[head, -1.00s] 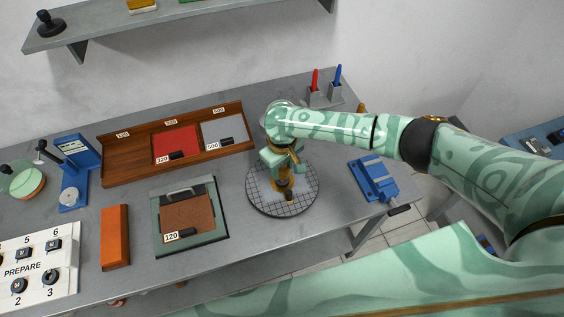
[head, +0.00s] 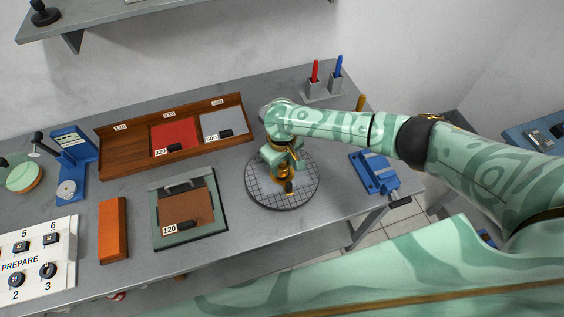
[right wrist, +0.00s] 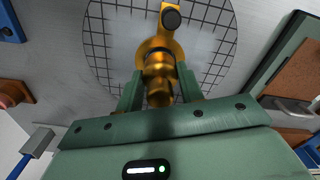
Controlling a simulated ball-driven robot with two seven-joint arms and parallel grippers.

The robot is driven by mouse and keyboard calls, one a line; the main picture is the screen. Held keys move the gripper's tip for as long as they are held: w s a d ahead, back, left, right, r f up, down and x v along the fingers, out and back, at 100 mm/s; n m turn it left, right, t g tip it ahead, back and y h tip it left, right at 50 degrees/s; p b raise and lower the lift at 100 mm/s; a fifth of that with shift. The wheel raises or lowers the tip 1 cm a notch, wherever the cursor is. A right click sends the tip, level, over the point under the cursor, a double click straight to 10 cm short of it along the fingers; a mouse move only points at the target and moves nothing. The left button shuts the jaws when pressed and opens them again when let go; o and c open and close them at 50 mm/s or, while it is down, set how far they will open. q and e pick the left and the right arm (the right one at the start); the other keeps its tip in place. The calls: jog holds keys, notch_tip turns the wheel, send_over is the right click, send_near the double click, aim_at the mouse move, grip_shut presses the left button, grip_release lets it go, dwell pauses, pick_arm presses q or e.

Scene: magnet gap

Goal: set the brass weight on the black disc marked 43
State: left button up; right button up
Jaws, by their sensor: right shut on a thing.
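My right gripper (head: 284,165) is shut on a brass-coloured piece, which I take for the brass weight (head: 279,173). It is over the round gridded plate (head: 260,189). In the right wrist view the brass piece (right wrist: 160,62) sits between the fingers, with a narrow neck, a wider collar and an arm ending in a dark round knob (right wrist: 171,19). The gridded plate (right wrist: 208,50) lies behind it; whether they touch I cannot tell. I make out no black disc with the number 43. My left gripper is not in view.
A wooden tray (head: 120,167) with red and grey sheets stands at the back. A green-framed board (head: 160,239), an orange block (head: 113,230) and a PREPARE panel (head: 20,273) lie to the left. A blue vise-like tool (head: 372,172) is right of the plate.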

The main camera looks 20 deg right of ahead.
jog(key=shift+f, duration=0.15)
dwell(0.3)
jog(key=o, duration=1.3)
jog(key=c, duration=0.5)
notch_tip(320, 180, up, 5)
jog(key=p, duration=0.6)
jog(key=shift+f, duration=0.2)
jog(key=shift+o, duration=0.4)
jog(key=shift+f, duration=0.1)
